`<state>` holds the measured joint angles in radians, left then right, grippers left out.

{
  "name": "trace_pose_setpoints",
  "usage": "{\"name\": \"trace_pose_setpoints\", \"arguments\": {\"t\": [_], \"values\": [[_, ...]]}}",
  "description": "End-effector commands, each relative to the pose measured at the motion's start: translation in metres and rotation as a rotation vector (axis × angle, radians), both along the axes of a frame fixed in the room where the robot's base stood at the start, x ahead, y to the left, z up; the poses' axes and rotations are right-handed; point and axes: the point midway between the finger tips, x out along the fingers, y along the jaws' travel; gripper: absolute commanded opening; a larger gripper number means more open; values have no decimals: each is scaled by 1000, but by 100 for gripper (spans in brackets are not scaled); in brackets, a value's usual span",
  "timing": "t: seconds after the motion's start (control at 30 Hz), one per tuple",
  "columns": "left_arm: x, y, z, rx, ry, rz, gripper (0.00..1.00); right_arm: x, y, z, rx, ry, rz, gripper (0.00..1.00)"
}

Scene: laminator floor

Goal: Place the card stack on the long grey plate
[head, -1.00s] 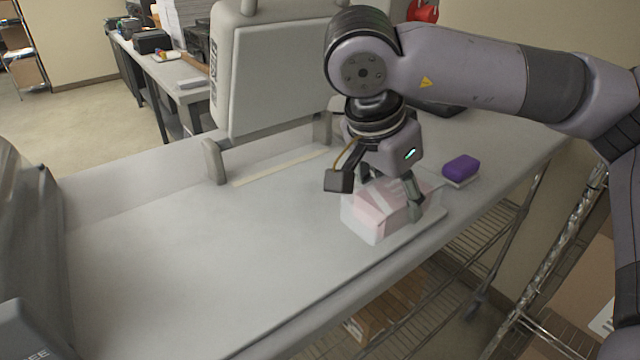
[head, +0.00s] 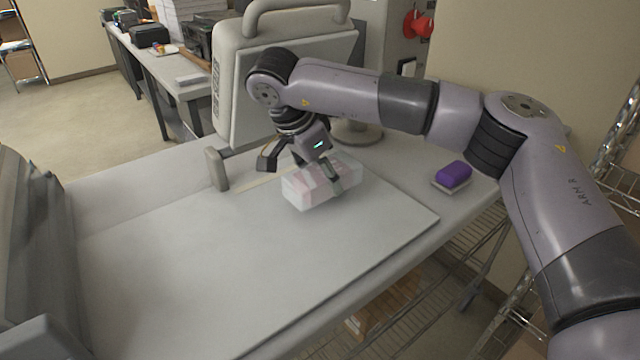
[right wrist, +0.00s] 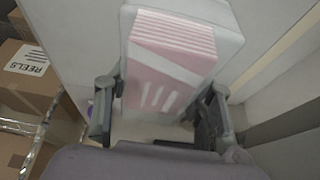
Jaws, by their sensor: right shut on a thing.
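The card stack (head: 308,190) is a pink and white block. My right gripper (head: 318,170) is shut on it from above, one finger on each side. In the right wrist view the card stack (right wrist: 172,62) sits between the two fingers (right wrist: 160,110), its pink striped face showing. The long grey plate (head: 270,260) is a wide flat sheet on the table, its right corner near the purple block. The stack is over the plate's far part, near the upright machine; I cannot tell whether it touches the plate. My left gripper is not in view.
A purple block (head: 454,174) on a pale base lies on the table to the right. A large upright grey machine panel (head: 285,75) stands behind the stack. The plate's front and middle are clear.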

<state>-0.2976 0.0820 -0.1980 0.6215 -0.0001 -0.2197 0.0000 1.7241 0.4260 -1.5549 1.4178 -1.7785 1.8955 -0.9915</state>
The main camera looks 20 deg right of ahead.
Motion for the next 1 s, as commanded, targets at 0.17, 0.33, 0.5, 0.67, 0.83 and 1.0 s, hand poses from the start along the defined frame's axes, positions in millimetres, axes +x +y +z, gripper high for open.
{"name": "trace_pose_setpoints", "arguments": {"t": [0.17,0.33,0.5,0.67,0.83,1.0], "values": [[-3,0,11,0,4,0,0,-1,0,-23,-1,5,0,12],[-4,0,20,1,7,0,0,7,3,-35,1,0,0,12],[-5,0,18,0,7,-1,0,7,3,-36,0,-1,0,12],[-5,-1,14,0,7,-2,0,7,3,-41,0,-1,1,12],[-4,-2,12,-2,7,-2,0,6,3,-45,0,2,1,51],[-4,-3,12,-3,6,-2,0,6,3,-46,1,4,2,63]]}}
